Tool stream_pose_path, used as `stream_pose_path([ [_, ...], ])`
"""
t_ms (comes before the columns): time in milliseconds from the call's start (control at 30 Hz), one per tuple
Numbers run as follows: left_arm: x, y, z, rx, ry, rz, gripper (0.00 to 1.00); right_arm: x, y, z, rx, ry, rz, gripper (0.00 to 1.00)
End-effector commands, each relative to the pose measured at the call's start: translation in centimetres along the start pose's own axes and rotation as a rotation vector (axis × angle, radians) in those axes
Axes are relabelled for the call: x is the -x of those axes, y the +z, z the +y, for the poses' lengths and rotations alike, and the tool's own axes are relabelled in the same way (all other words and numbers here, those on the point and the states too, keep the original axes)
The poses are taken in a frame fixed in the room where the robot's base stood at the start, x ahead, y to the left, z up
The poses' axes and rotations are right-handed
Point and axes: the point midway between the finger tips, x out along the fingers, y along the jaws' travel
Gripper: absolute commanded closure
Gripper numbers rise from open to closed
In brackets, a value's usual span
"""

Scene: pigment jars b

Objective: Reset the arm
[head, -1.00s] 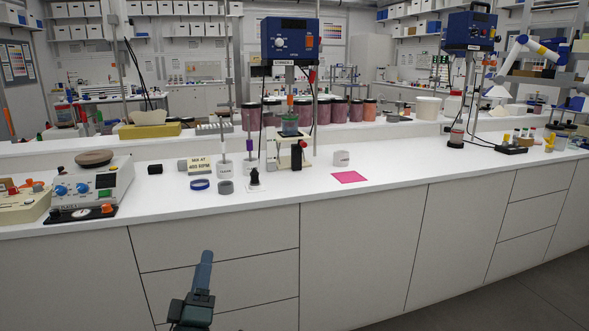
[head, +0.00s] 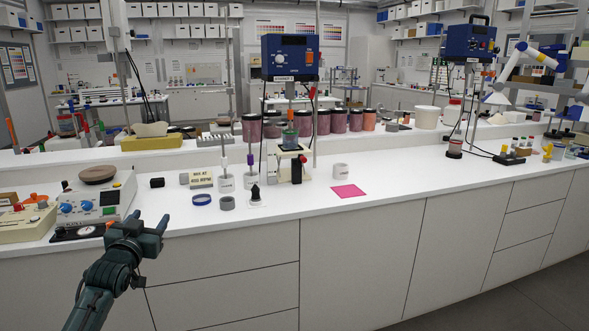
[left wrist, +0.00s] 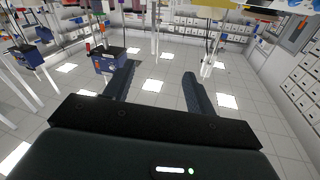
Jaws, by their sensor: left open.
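My left gripper (head: 149,226) is raised in front of the bench's front edge at the left in the head view. It is dark green-grey, open and empty. In the left wrist view its two fingers (left wrist: 158,88) stand apart with nothing between them, and that view looks past them into the room, tilted or upside down. My right gripper is in neither view now.
A white bench (head: 400,182) runs across the head view. The hotplate stirrer (head: 92,203) stands close behind my left gripper. A blue overhead mixer (head: 290,58), several pigment jars and a pink sheet (head: 348,191) are farther right. The space before the drawers is free.

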Motion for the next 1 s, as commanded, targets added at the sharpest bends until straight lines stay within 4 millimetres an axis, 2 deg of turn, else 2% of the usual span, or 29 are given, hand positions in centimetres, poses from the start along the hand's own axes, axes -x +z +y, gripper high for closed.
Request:
stream_pose_path([
  [67, 0.1, 2.0, -0.8, -0.149, -0.033, -0.109, 0.44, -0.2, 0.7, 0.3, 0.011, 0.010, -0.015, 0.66],
  [100, 0.8, 3.6, -0.2, -0.185, -0.028, -0.148, 0.44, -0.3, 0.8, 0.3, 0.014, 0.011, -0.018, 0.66],
  [267, 4.7, 8.7, 4.0, -0.166, 0.048, -0.197, 0.44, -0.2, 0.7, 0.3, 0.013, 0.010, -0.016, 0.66],
  [367, 7.8, 11.9, 6.6, -0.155, 0.095, -0.238, 0.44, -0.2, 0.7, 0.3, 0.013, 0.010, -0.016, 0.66],
  [467, 11.9, 15.4, 9.7, -0.136, 0.152, -0.288, 0.44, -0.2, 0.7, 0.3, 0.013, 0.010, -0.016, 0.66],
  [567, 17.4, 18.7, 13.0, -0.105, 0.213, -0.348, 0.44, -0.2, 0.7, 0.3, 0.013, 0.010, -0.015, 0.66],
  [700, 26.4, 22.1, 17.4, -0.041, 0.296, -0.443, 0.44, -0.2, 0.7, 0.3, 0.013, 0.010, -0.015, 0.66],
  [800, 32.3, 23.2, 19.7, 0.011, 0.339, -0.505, 0.44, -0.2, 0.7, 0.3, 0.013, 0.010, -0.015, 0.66],
  [900, 37.0, 23.4, 21.1, 0.055, 0.366, -0.555, 0.44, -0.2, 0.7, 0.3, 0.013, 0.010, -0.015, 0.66],
  [1000, 40.0, 23.2, 22.0, 0.088, 0.380, -0.589, 0.44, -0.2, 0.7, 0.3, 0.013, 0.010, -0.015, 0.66],
])
